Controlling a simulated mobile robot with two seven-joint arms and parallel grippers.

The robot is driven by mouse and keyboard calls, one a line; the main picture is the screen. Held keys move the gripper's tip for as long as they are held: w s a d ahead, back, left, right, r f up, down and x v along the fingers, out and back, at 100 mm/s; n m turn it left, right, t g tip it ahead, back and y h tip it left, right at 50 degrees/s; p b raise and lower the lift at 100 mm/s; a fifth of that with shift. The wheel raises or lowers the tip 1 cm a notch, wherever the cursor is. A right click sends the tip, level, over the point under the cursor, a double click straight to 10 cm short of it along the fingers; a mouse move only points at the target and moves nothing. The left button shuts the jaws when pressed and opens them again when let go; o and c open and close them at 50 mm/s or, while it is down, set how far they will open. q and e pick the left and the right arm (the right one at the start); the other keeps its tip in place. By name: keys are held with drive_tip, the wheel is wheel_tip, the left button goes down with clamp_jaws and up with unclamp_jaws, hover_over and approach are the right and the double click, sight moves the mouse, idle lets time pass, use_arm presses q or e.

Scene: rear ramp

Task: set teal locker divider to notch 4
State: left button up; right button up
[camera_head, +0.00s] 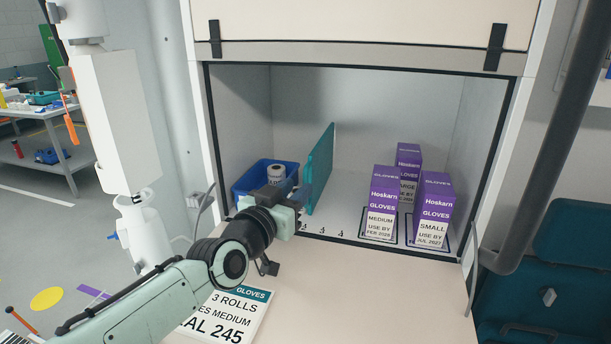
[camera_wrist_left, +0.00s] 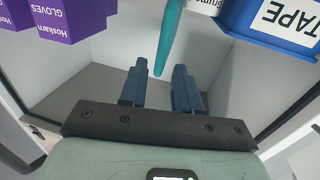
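The teal locker divider (camera_head: 320,165) stands upright in the open locker, between a blue bin and purple glove boxes. In the left wrist view its edge (camera_wrist_left: 169,38) lies between the lines of my two fingers. My left gripper (camera_head: 304,194) is at the divider's near edge in the head view. In the wrist view the left gripper (camera_wrist_left: 161,75) has its blue fingers apart, with a gap on both sides of the divider; contact is not visible. My right gripper is not in view.
The blue bin (camera_head: 242,186) with a roll stands left of the divider. Purple glove boxes (camera_head: 382,203) stand on the right, some on black-outlined spots. The floor between divider and boxes is clear. A card (camera_head: 236,312) lies on the bench in front.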

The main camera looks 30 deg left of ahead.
sight(304, 181)
use_arm(q)
drive_tip(key=w+p, duration=0.1)
drive_tip(key=w, duration=0.4)
drive_tip(key=shift+a, duration=0.1)
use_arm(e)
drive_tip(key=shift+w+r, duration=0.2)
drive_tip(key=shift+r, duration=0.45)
